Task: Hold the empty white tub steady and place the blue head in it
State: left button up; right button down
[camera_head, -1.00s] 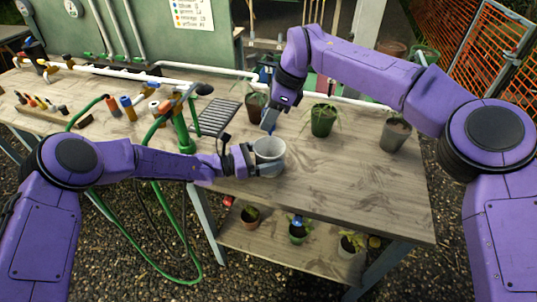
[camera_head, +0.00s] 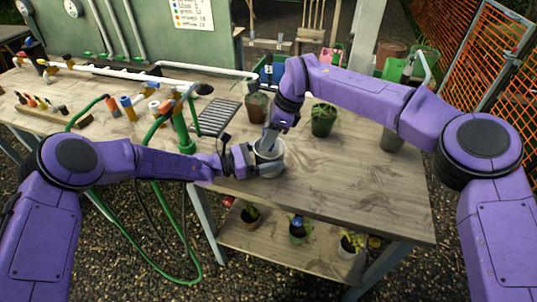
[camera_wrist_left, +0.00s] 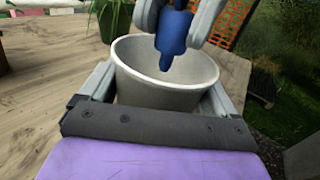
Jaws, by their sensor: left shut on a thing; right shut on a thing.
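The white tub (camera_head: 277,168) stands on the wooden table near its front edge, and it also shows in the left wrist view (camera_wrist_left: 160,92). My left gripper (camera_head: 262,163) is shut on the tub, with one finger on each side of it. The blue head (camera_wrist_left: 173,34) hangs above the tub's mouth in the left wrist view, its narrow end pointing down. My right gripper (camera_wrist_left: 178,20) is shut on the blue head. In the head view my right gripper (camera_head: 270,140) is over the tub and the blue head is mostly hidden. The visible inside of the tub looks empty.
Potted plants (camera_head: 322,120) stand behind and to the right of the tub. A black slatted rack (camera_head: 216,118) lies to its left, near a green stand with hoses (camera_head: 183,135). The table's right front (camera_head: 350,195) is clear. Several pots sit on the shelf below (camera_head: 290,245).

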jog(key=c, duration=0.8)
grip_release()
jog(key=v, duration=1.2)
pick_arm(q)
jog(key=o, duration=0.8)
jog(key=shift+c, duration=0.2)
jog(key=v, duration=1.2)
